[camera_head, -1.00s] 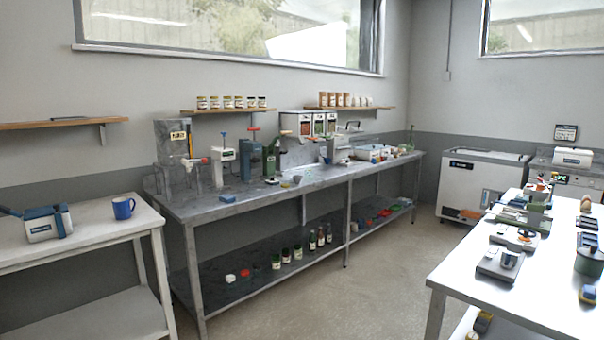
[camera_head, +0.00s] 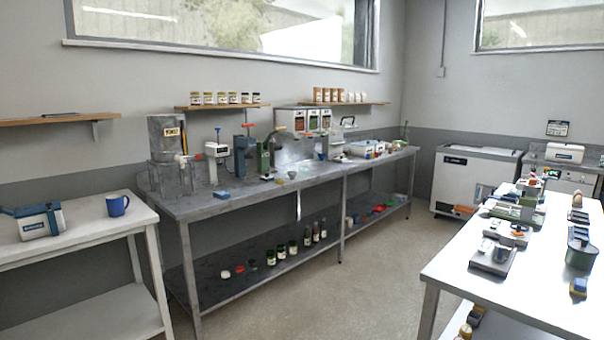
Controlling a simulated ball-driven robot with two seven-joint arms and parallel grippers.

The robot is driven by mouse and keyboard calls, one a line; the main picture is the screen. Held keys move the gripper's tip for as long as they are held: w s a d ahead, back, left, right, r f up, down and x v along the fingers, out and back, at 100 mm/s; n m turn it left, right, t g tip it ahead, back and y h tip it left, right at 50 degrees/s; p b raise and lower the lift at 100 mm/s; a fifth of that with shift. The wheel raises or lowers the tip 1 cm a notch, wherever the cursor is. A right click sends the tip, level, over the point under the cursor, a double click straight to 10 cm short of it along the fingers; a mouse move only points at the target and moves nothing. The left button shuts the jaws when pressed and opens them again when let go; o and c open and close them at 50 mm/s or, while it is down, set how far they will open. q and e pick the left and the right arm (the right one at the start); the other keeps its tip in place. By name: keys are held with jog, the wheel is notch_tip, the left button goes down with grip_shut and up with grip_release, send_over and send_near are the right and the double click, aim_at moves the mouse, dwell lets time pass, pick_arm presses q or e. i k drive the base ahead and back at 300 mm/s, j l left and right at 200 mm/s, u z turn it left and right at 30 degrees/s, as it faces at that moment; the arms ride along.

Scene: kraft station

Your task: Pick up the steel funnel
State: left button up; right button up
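A small grey cup-shaped thing (camera_head: 292,175) stands near the front edge of the long steel workbench (camera_head: 235,205). It may be the steel funnel, but it is too small to tell for sure. No other thing can be clearly made out as a funnel from here. Neither of my grippers is in view.
A white table (camera_head: 85,235) with a blue mug (camera_head: 117,205) stands at the left. A white table (camera_head: 510,290) with several devices stands at the right. A chest freezer (camera_head: 472,180) is at the back. The floor (camera_head: 345,285) between the bench and right table is clear.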

aim_at(292, 174)
jog(key=i+l+u, duration=0.1)
jog(key=i+u, duration=0.15)
jog(key=i, duration=1)
jog(key=i+u, duration=0.1)
jog(key=i, duration=1.4)
jog(key=i+l+z, duration=0.1)
jog(key=i+z, duration=0.2)
jog(key=i, duration=0.3)
jog(key=i+z, duration=0.25)
jog(key=i, duration=0.3)
